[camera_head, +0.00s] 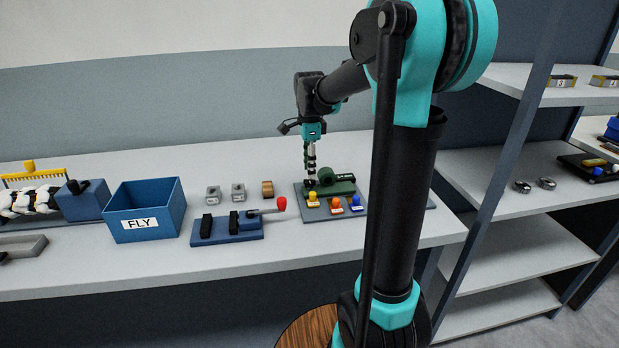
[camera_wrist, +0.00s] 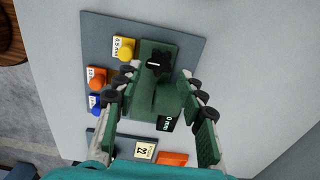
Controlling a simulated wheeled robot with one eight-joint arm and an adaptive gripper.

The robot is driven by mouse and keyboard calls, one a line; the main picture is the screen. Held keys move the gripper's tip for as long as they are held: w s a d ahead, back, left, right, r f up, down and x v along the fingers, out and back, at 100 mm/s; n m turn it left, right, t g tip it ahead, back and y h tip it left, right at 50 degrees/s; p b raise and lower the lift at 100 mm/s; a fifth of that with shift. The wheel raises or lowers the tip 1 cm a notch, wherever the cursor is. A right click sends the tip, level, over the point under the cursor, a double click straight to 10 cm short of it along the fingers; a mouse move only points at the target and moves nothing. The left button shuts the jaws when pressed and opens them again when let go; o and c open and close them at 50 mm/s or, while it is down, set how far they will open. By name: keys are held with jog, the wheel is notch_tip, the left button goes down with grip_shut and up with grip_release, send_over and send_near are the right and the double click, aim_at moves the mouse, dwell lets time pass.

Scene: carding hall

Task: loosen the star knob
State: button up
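The star knob (camera_wrist: 158,61) is black with a pale line on it and sits on a green fixture (camera_wrist: 166,100) on a grey plate (camera_wrist: 186,24). In the head view the green fixture (camera_head: 343,188) is on the bench, and the knob is hard to make out under my gripper. My gripper (camera_head: 311,176) points down over the fixture. In the wrist view my gripper (camera_wrist: 158,80) is open, with one finger on each side of the fixture and the knob near the fingertips. I cannot tell whether the fingers touch anything.
Yellow (camera_wrist: 125,48), orange (camera_wrist: 97,77) and blue (camera_wrist: 95,101) labelled pieces stand beside the fixture. A blue fixture with a red-tipped lever (camera_head: 228,228) and a blue FLY bin (camera_head: 145,207) are to the left. Shelves (camera_head: 520,180) stand at the right.

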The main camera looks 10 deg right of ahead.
aim_at(309, 181)
jog(key=shift+f, duration=2.05)
jog(key=c, duration=0.9)
